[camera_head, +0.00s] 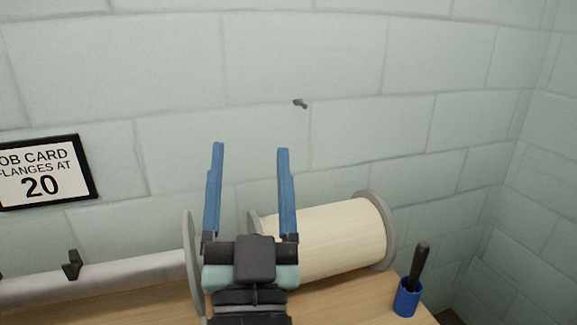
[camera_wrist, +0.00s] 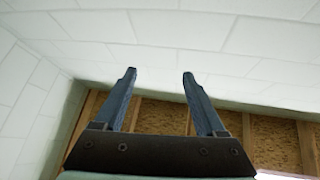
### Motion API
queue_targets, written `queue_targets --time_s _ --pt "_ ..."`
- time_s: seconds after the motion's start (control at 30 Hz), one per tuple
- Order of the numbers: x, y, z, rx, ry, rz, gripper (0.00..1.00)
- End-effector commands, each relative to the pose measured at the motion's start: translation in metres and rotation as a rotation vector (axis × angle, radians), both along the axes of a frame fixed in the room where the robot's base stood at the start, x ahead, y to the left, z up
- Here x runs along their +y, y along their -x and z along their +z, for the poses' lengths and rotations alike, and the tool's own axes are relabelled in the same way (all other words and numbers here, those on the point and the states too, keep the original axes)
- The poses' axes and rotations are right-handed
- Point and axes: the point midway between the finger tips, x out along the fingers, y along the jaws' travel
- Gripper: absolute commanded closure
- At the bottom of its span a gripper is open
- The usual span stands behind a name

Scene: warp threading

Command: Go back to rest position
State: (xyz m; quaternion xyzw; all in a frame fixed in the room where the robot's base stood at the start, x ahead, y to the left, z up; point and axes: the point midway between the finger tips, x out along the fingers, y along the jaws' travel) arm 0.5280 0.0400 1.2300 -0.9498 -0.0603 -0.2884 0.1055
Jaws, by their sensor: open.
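My gripper (camera_head: 249,150) is raised in front of the block wall, with its two blue fingers pointing up and apart. It is open and nothing is between the fingers. The wrist view shows the same open, empty gripper (camera_wrist: 159,76) against the pale wall and a brown wood-framed area. In the head view, a cream wound spool (camera_head: 335,240) with grey flanges lies on the wooden table (camera_head: 340,302), behind and to the right of my gripper. My gripper hides part of the spool's left side.
A grey bar (camera_head: 110,280) with a dark clip (camera_head: 72,265) runs left to a grey disc (camera_head: 190,255). A blue cup (camera_head: 407,298) with a dark-handled tool (camera_head: 418,264) stands at the right. A framed job card reading 20 (camera_head: 43,172) and a small hook (camera_head: 300,103) are on the wall.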

Motion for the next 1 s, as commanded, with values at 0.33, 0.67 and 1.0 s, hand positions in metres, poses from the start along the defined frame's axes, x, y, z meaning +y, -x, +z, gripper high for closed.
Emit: queue_targets --time_s 0.33,0.67,1.0 --pt "-0.039 0.079 0.165 -0.213 0.124 -0.180 0.27" --pt "-0.039 0.088 0.247 -0.223 0.150 -0.196 0.27" --pt "-0.039 0.088 0.301 -0.220 0.149 -0.194 0.27"
